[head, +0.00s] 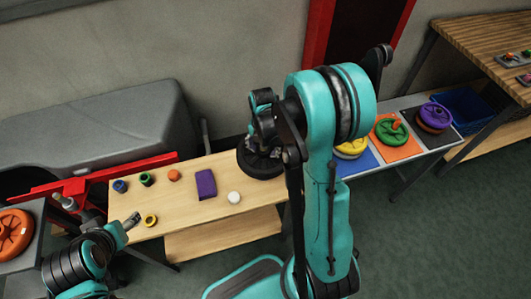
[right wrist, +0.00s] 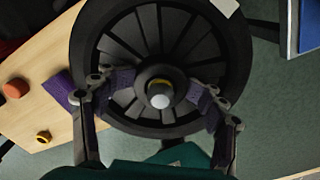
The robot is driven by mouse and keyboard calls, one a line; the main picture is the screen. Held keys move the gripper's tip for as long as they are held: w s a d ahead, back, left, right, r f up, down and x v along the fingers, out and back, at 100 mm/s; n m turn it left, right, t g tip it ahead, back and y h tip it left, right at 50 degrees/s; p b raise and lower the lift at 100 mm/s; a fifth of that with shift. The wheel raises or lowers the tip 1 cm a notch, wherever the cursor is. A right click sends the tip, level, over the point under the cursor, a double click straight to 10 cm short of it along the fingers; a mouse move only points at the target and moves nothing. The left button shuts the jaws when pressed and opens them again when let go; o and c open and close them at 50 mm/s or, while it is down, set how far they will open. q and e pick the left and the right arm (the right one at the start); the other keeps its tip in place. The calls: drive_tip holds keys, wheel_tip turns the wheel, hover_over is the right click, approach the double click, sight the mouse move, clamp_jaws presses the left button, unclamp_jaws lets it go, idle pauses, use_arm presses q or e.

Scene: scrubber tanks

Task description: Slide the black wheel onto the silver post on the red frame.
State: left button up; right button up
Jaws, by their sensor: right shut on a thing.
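The black wheel (head: 258,164) is over the right end of the wooden table in the head view, partly hidden by my right arm. In the right wrist view the spoked wheel (right wrist: 88,50) fills the upper middle. My right gripper (right wrist: 160,90) is shut on the wheel, its purple-padded fingers either side of the hub. The red frame (head: 150,164) stands at the left behind the table. The silver post (head: 64,201) sticks up by its left part, apart from the wheel. My left gripper (head: 132,222) is near the table's front left corner; its finger opening is unclear.
The wooden table (head: 190,218) holds several small coloured rings, a purple block (head: 206,184) and a white round piece (head: 234,197). An orange wheel (head: 14,233) lies at far left. Yellow, green (head: 391,130) and purple wheels lie on coloured mats at right.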

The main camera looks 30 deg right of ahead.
drive_tip(key=shift+r+p, duration=0.55)
drive_tip(key=shift+r, duration=0.2)
clamp_jaws()
drive_tip(key=shift+w+d+r+p, duration=0.15)
drive_tip(key=shift+r+p, duration=0.25)
drive_tip(key=shift+r, duration=0.55)
drive_tip(key=shift+r+p, duration=0.15)
drive_tip(key=shift+p, duration=0.2)
drive_tip(key=shift+r+p, duration=1.1)
drive_tip(key=shift+r, duration=0.5)
drive_tip(key=shift+r, duration=0.1)
drive_tip(key=shift+r+p, duration=1.2)
drive_tip(key=shift+r, duration=0.45)
